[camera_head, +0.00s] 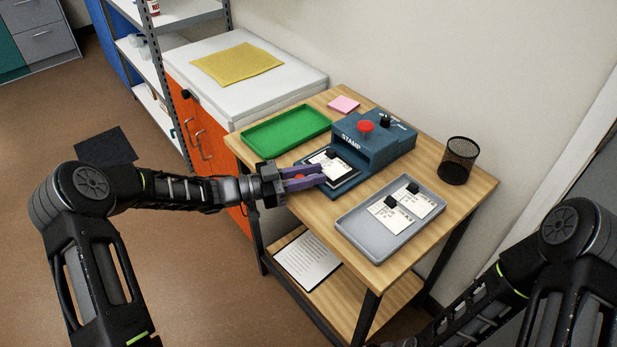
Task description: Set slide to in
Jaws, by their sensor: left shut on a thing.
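The blue stamp machine (372,152), marked STAMP, stands on the wooden table with a red button on top. Its slide (347,184) sticks out at the front toward my left arm. A white card with a black tab (331,154) lies on the slide, clear of the machine's body. My left gripper (318,174) reaches in from the left with its purple fingers at the slide's front edge. It is shut on what looks like the slide's handle, with a bit of red showing between the fingers. The fingers mostly hide the grip point. My right gripper is out of the picture.
A grey tray (352,231) with two cards lies to the right of the slide. A green tray (285,130) lies to the left, and a pink note pad (343,104) behind. A black mesh cup (458,161) stands at the right edge.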

